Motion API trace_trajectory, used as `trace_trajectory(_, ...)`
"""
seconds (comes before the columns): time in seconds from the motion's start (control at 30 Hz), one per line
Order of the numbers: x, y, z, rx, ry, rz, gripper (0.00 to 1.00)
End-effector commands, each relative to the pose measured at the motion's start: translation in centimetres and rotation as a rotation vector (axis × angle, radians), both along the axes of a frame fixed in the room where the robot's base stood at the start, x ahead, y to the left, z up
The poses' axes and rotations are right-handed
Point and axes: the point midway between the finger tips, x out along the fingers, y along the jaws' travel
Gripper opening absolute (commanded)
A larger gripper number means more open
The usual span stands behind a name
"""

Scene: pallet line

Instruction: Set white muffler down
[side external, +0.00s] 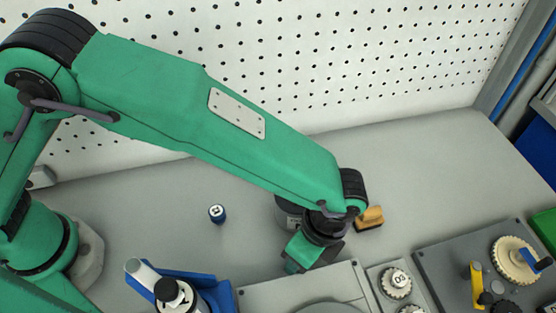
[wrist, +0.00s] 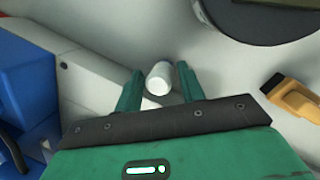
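The white muffler (wrist: 158,79) is a small white cylinder in the wrist view. It is between the two green fingers of my gripper (wrist: 160,70), near their tips. A narrow gap shows on each side of it, so the fingers look open around it. Whether it rests on the grey surface is not clear. In the side view my gripper (side external: 310,252) points down over the bench just behind a grey plate, and its fingers and the muffler are hidden there.
A round dark-edged object (wrist: 265,18) lies close to the right finger. A yellow-orange block (side external: 369,218) stands right of my gripper. A grey plate with gears (side external: 450,255) is at right.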

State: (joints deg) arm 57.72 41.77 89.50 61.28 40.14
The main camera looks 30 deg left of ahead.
Motion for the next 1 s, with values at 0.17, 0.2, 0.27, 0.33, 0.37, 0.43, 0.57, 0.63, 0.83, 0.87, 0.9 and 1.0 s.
trace_trajectory(0.17,0.00,0.00,0.01,0.000,0.000,0.000,0.39)
trace_trajectory(0.2,0.00,0.00,0.02,0.000,0.000,0.000,0.39)
trace_trajectory(0.27,0.01,0.00,0.02,0.000,0.000,0.000,0.39)
trace_trajectory(0.33,0.01,-0.01,0.03,0.000,0.000,0.000,0.39)
trace_trajectory(0.37,0.01,-0.01,0.03,0.000,0.000,0.000,0.39)
trace_trajectory(0.43,0.01,-0.01,0.03,0.000,0.000,0.000,0.35)
trace_trajectory(0.57,0.01,-0.01,0.03,0.000,0.000,0.000,0.10)
trace_trajectory(0.63,0.01,-0.01,0.03,0.000,0.000,0.000,0.02)
trace_trajectory(0.83,0.01,-0.01,0.04,0.000,0.000,0.000,0.00)
trace_trajectory(0.87,0.02,0.00,0.05,0.000,0.000,0.000,0.00)
trace_trajectory(0.9,0.01,-0.01,0.10,0.000,0.000,0.000,0.00)
trace_trajectory(1.0,0.02,-0.02,0.40,0.000,0.000,0.000,0.00)
